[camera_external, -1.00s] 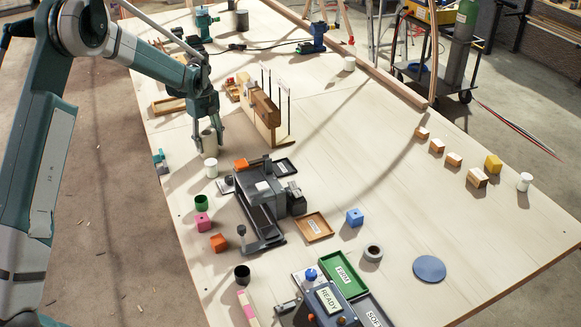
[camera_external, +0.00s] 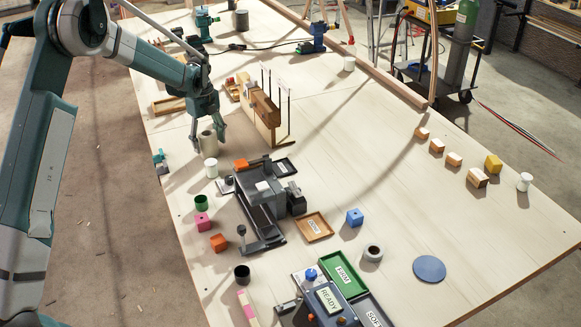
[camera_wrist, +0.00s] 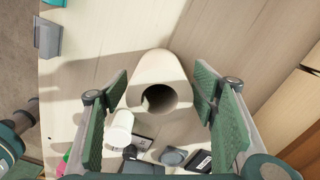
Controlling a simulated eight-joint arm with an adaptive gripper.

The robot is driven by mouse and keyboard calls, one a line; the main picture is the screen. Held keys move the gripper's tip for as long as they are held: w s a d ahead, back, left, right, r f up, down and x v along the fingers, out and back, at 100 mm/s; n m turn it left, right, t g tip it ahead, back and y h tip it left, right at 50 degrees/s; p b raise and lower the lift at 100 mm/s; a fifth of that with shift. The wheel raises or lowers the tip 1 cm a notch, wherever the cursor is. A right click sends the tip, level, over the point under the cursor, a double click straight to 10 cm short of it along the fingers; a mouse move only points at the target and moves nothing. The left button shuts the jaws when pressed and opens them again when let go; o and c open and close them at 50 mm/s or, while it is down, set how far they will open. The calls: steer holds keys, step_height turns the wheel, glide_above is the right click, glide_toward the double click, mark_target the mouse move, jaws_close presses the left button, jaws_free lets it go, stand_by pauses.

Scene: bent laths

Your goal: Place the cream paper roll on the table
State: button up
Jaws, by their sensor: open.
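The cream paper roll (camera_external: 208,142) stands upright on the table (camera_external: 330,180), in the left part of the external view. In the wrist view the roll (camera_wrist: 158,85) shows from above, with its dark hollow core facing the camera. My gripper (camera_external: 208,128) is open above and around the roll's upper part. In the wrist view its green-padded fingers (camera_wrist: 160,98) stand on either side of the roll with gaps. I cannot tell how far down the fingers reach beside it.
A white cylinder (camera_external: 211,168) stands close in front of the roll. A wooden rack with upright rods (camera_external: 266,115) is to its right. A grey machine (camera_external: 262,200) stands nearer the camera. The table's right middle is mostly clear, with a blue disc (camera_external: 429,268) farther forward.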

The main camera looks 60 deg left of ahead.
step_height(320, 180, up, 12)
steer(key=shift+f, duration=0.1)
stand_by(0.5)
stand_by(0.5)
stand_by(0.4)
